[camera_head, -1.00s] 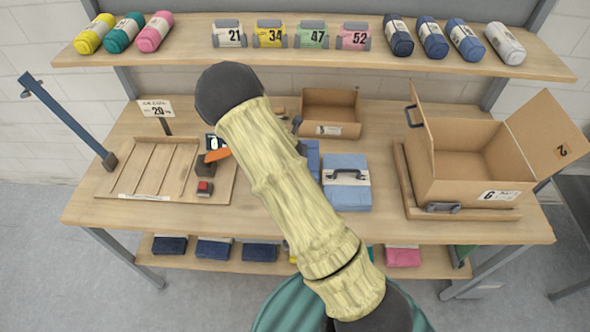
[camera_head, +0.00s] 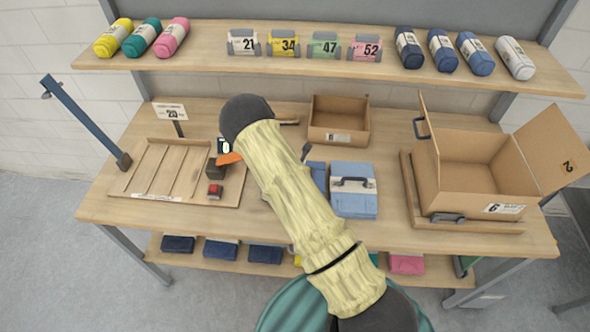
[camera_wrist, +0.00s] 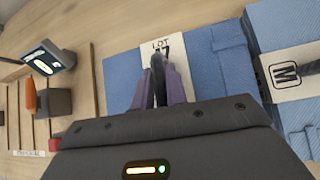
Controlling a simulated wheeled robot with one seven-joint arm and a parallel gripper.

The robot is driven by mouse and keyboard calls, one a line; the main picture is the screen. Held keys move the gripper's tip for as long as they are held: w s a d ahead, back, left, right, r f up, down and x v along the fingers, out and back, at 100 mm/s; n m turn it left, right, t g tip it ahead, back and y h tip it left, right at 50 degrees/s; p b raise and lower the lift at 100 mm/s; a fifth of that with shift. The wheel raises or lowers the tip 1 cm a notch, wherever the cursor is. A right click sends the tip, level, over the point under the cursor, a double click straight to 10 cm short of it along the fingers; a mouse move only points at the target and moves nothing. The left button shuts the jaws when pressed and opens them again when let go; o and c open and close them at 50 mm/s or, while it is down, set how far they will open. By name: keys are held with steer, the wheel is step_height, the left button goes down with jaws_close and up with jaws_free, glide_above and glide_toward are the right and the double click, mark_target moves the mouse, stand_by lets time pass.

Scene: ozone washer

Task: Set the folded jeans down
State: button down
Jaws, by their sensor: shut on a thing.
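The folded jeans (camera_wrist: 123,73) are a blue bundle with a pale band marked "LOT" and a number partly hidden by my fingers. My gripper (camera_wrist: 160,80) has its purple-grey fingers closed on the dark handle on top of that band. In the head view, part of this blue bundle (camera_head: 318,176) shows beside my sleeved arm, which hides the gripper. The bundle is over the wooden table; I cannot tell whether its underside touches the top.
A slatted wooden tray (camera_head: 150,195) and a small display (camera_wrist: 48,57) are on the left. An open cardboard box (camera_head: 480,208) stands on the right, a smaller carton (camera_head: 338,137) at the back. Rolled bundles and number tags line the upper shelf (camera_head: 330,76).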

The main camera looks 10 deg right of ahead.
steer(key=shift+f, duration=0.7)
steer(key=shift+f, duration=0.15)
steer(key=c, duration=1.4)
jaws_free()
steer(key=b+v, duration=0.3)
steer(key=v, duration=0.9)
steer(key=shift+b, duration=0.3)
